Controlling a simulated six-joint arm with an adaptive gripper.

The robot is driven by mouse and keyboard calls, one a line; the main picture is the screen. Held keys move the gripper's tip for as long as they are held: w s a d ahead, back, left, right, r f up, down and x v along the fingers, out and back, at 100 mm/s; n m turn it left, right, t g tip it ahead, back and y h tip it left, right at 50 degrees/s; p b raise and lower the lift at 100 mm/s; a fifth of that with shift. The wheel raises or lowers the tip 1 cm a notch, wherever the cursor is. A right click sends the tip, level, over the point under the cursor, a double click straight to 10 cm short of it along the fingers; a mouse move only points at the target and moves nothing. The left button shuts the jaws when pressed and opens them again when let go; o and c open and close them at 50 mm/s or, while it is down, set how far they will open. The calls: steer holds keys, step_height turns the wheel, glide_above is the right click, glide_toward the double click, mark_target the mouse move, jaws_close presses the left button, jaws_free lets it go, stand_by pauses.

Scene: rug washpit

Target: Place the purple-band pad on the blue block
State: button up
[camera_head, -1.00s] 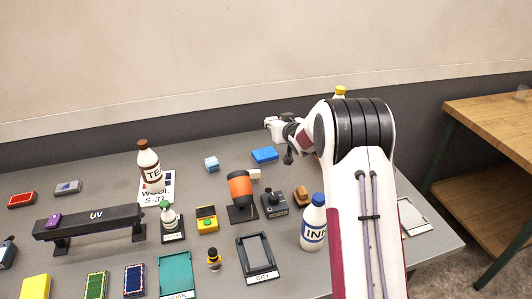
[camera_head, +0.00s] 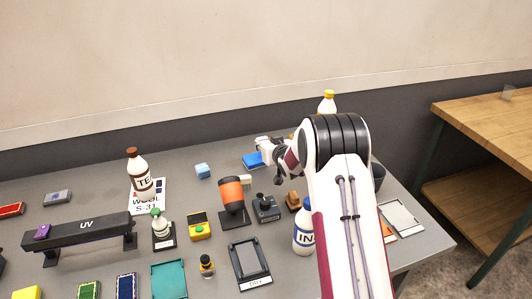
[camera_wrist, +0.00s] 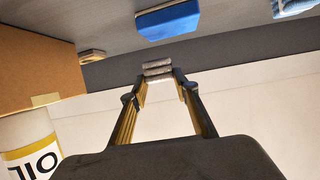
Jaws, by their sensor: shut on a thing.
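The blue block (camera_head: 251,161) lies flat on the grey table near its back edge; it also shows at the top of the wrist view (camera_wrist: 168,20). My gripper (camera_wrist: 158,80) points toward the wall, its fingers closed on a small pale-grey layered piece (camera_wrist: 157,66). No purple band shows on this piece, so I cannot tell that it is the purple-band pad. In the head view my gripper (camera_head: 268,150) is just above and right of the blue block, partly covering it, and apart from the table.
An orange-and-black device (camera_head: 232,196) and a white bottle with blue cap (camera_head: 304,237) stand nearer. A brown box (camera_wrist: 35,60) and a yellow-labelled bottle (camera_wrist: 30,140) are close to my gripper in the wrist view.

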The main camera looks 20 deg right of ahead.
steer(key=shift+f, duration=1.85)
steer(key=shift+f, duration=0.15)
steer(key=o, duration=0.9)
steer(key=shift+r, duration=0.2)
steer(key=shift+v, duration=2.45)
steer(key=shift+s+r, duration=0.1)
steer(key=shift+r, duration=3.4)
